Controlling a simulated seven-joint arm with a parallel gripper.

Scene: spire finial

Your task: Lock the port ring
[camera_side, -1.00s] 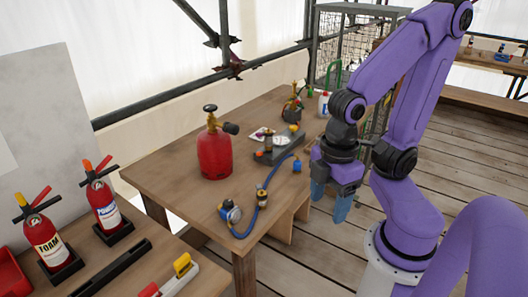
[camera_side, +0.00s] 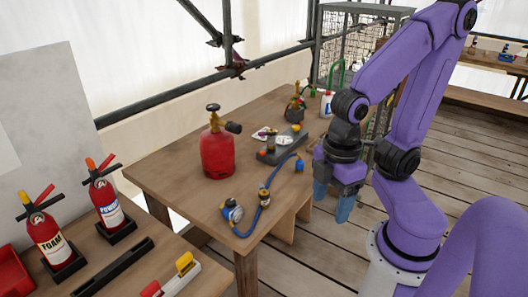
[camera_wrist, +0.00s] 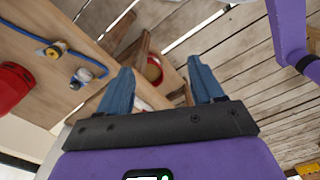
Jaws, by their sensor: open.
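No part is clearly recognisable as the port ring. A red gas bottle (camera_side: 217,154) with a dark valve and side fitting (camera_side: 233,127) stands upright on the wooden bench; its red side also shows in the wrist view (camera_wrist: 12,84). A blue hose (camera_side: 263,208) with a round gauge (camera_side: 232,211) and a brass fitting (camera_side: 264,197) lies in front of it. The hose shows in the wrist view too (camera_wrist: 92,61). My gripper (camera_side: 334,199) is open and empty, off the bench's right edge, apart from everything. Its blue fingers (camera_wrist: 160,68) point downward, spread wide.
A grey block (camera_side: 281,150) with small parts lies on the bench (camera_side: 170,180), with a white bottle (camera_side: 326,104) farther back. Two extinguishers (camera_side: 46,240) stand on the near-left table. A red round thing (camera_wrist: 152,68) shows below the fingers. The bench's front left is clear.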

